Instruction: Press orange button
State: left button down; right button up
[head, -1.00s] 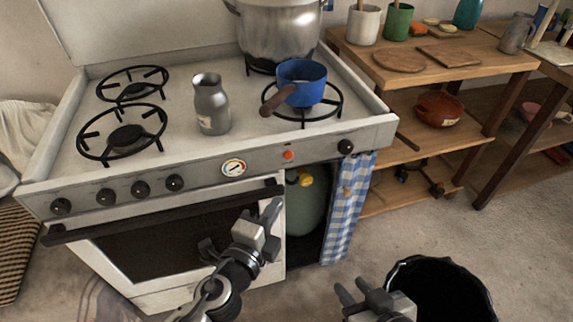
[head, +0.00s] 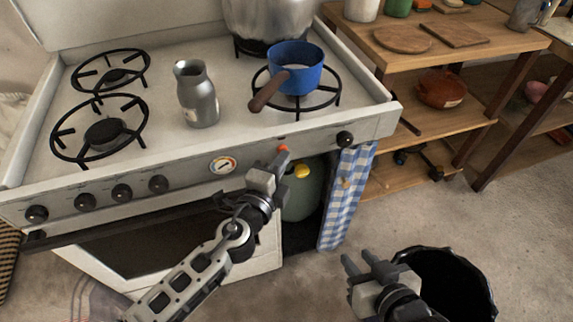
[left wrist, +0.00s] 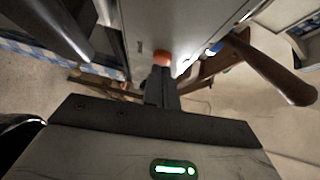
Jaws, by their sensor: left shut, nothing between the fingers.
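The orange button (head: 283,149) is a small round knob on the stove's front panel, between the round gauge and the right black knob. In the head view it shows just above the tip of my left gripper (head: 279,158). In the left wrist view the button (left wrist: 163,57) is right at the end of the closed fingers (left wrist: 162,74). Whether the fingers touch it or press it in, I cannot tell. My left gripper is shut and empty. My right gripper (head: 363,267) is low at the right, fingers apart, with nothing between them.
The stove (head: 230,130) carries a blue saucepan (head: 295,68), a grey jug (head: 197,95) and a large pot (head: 268,18). The black oven handle (head: 130,214) is below the panel. A black bin (head: 440,285) stands near my right gripper. Wooden shelves (head: 440,55) stand at the right.

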pick_arm(q)
jog(key=shift+w+a, duration=0.1)
jog(key=shift+w, duration=0.05)
jog(key=shift+w+a+r+b, duration=0.15)
jog(key=shift+w+a, duration=0.1)
jog(key=shift+w, duration=0.2)
jog(key=shift+w+a+r+b, duration=0.1)
jog(key=shift+w+a+b, duration=0.1)
jog(key=shift+w, duration=0.2)
jog(key=s+a+b, duration=0.1)
jog(key=s, duration=1.2)
jog(key=shift+s+a+r, duration=0.2)
jog(key=shift+s+a, duration=0.1)
jog(key=shift+s, duration=0.05)
pick_arm(e)
jog(key=shift+s+a+f, duration=0.25)
jog(key=shift+s+a, duration=0.05)
jog(key=shift+s, duration=0.2)
